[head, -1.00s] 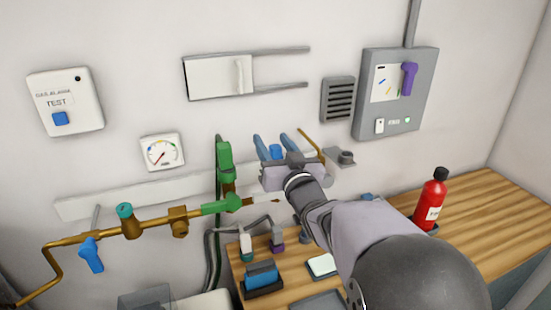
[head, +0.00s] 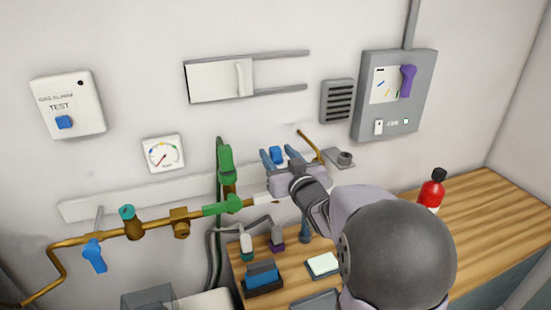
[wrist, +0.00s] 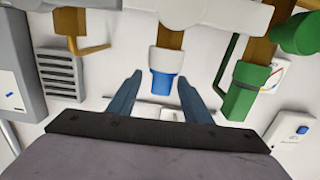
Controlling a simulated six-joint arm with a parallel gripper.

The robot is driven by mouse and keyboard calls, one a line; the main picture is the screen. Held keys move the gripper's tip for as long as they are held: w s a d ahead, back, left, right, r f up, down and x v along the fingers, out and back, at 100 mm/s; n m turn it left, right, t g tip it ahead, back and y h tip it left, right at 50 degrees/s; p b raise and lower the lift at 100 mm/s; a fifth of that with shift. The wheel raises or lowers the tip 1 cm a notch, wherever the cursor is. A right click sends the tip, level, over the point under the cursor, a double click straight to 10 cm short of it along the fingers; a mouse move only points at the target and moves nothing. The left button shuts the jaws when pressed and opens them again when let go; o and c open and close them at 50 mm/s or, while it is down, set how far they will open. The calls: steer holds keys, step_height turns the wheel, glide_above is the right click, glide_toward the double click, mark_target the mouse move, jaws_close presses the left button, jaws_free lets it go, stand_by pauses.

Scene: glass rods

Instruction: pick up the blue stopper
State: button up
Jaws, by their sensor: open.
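The blue stopper (wrist: 162,84) is a short blue cap under a white collar on a brass pipe end in the wrist view. In the head view the stopper (head: 276,155) shows as a small blue piece against the wall, its lower part hidden by my gripper. My gripper (wrist: 160,76) is open, with one blue-grey finger on each side of the stopper in the wrist view. A gap shows between each finger and the stopper. In the head view the fingers (head: 278,151) also flank it. I cannot tell how the fingertips sit in depth.
Green valve parts (wrist: 242,90) sit just right of the fingers in the wrist view. A brass hook-like pipe (head: 312,146) is close by on the right in the head view. A wooden bench (head: 470,215) bears a red bottle (head: 431,190), partly behind my arm.

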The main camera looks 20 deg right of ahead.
steer(key=shift+w+a+f+p, duration=0.1)
steer(key=shift+w+p, duration=0.55)
steer(key=shift+w, duration=0.6)
steer(key=shift+w+a+p, duration=0.1)
steer(key=shift+w+p, duration=0.5)
steer(key=shift+w, duration=0.65)
steer(key=shift+c, duration=0.6)
steer(key=c, duration=1)
